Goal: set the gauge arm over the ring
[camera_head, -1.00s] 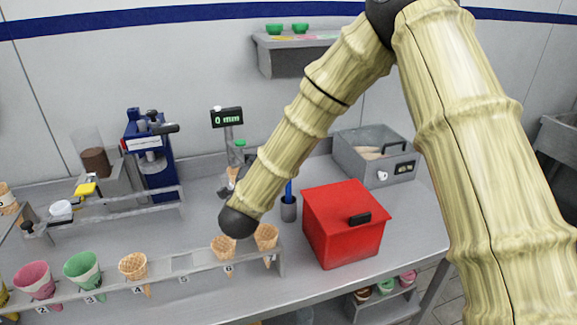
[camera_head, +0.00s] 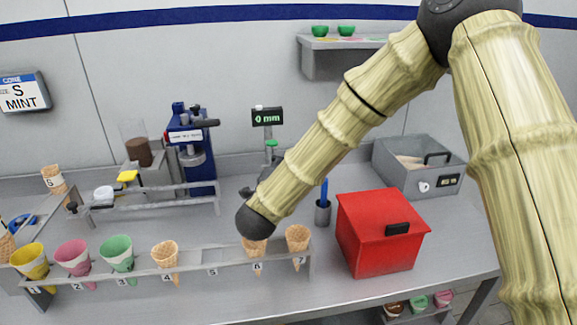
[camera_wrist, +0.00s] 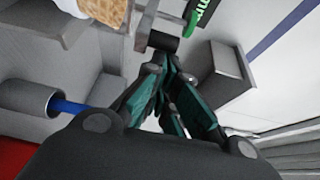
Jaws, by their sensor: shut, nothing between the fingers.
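The gauge (camera_head: 267,117) stands at the back of the counter, its dark display reading 0 mm on a grey post. A green part (camera_head: 271,143) sits on the post below the display. In the wrist view my gripper (camera_wrist: 163,68) is shut and empty, its teal fingers close to a dark cylindrical piece (camera_wrist: 162,41) of the gauge. I cannot tell whether they touch. A waffle cone (camera_wrist: 104,10) shows at the upper left there. The ring is not clearly seen.
A red box (camera_head: 380,235) and a pen cup (camera_head: 323,213) stand to the right of the gauge. A numbered cone rack (camera_head: 212,262) runs along the front. A blue press (camera_head: 190,150) stands left, a grey bin (camera_head: 418,166) back right.

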